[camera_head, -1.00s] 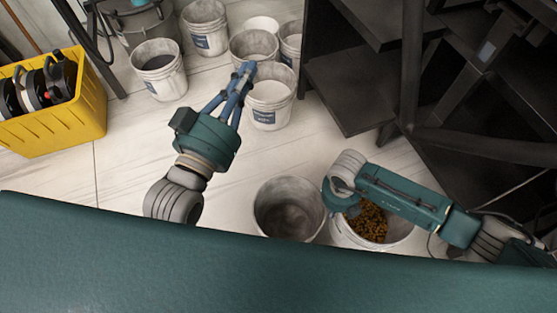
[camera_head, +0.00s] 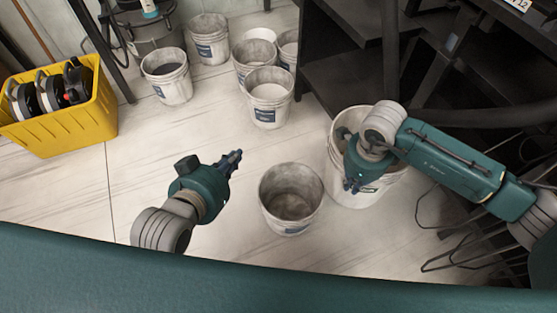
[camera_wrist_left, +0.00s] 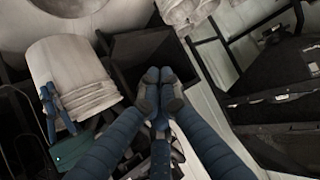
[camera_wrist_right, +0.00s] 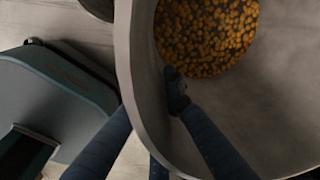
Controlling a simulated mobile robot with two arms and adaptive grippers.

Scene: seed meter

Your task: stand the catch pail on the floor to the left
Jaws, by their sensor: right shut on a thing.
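A pale pail (camera_head: 337,178) is at the right in the head view, its mouth partly hidden by my right arm. The right wrist view shows yellow-brown pellets (camera_wrist_right: 205,35) in the bottom of this pail. My right gripper (camera_head: 352,186) is shut on its near wall, one finger inside and the rest outside. The pail (camera_wrist_left: 72,75) and the right fingers also show in the left wrist view. I cannot tell whether its base touches the floor. My left gripper (camera_head: 238,157) is shut and empty over bare floor, left of an empty grey bucket.
The empty grey bucket (camera_head: 291,222) stands close left of the held pail. Several buckets, one of them white (camera_head: 267,105), stand at the back. A yellow crate (camera_head: 75,125) is far left. A dark shelf frame (camera_head: 345,75) is behind right.

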